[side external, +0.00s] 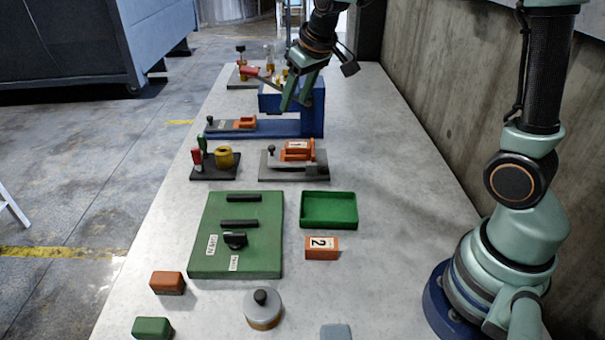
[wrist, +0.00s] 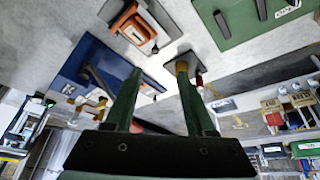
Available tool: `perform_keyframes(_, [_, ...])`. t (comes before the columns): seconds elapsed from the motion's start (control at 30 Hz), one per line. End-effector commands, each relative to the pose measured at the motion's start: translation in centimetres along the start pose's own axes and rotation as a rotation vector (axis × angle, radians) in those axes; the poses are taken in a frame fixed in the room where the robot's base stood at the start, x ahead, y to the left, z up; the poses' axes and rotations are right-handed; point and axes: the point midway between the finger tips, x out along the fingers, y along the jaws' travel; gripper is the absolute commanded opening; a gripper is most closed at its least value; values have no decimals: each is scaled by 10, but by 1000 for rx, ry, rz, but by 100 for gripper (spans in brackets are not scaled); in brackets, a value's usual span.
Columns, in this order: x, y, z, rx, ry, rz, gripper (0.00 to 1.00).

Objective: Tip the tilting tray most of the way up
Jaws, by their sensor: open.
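My gripper (side external: 292,103) is open at the far end of the bench, in front of the blue machine (side external: 313,112). In the wrist view its two green fingers (wrist: 160,70) are spread with nothing held between them. The blue machine has a low arm to the left, carrying a grey plate with an orange piece (side external: 245,122). Nearer stands a flat grey tray (side external: 311,173) with an orange block and a black knob; it looks level. It also shows in the wrist view (wrist: 105,13), apart from my fingers. I cannot tell for sure which part is the tilting tray.
A black stand (side external: 214,172) holds red and green handles and a yellow cylinder. Nearer are a green panel (side external: 265,250), an open green tray (side external: 330,224) and an orange block marked 2 (side external: 318,253). A concrete wall borders the right side.

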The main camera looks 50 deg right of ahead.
Motion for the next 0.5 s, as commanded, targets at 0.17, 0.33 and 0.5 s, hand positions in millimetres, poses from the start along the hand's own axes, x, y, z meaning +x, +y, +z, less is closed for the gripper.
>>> perform_keyframes(0.17, [47, 9, -21, -1, -23, 5, 55])
perform_keyframes(0.33, [70, 14, -29, -1, -28, 7, 55])
perform_keyframes(0.5, [82, 14, -30, -1, -30, 7, 55])
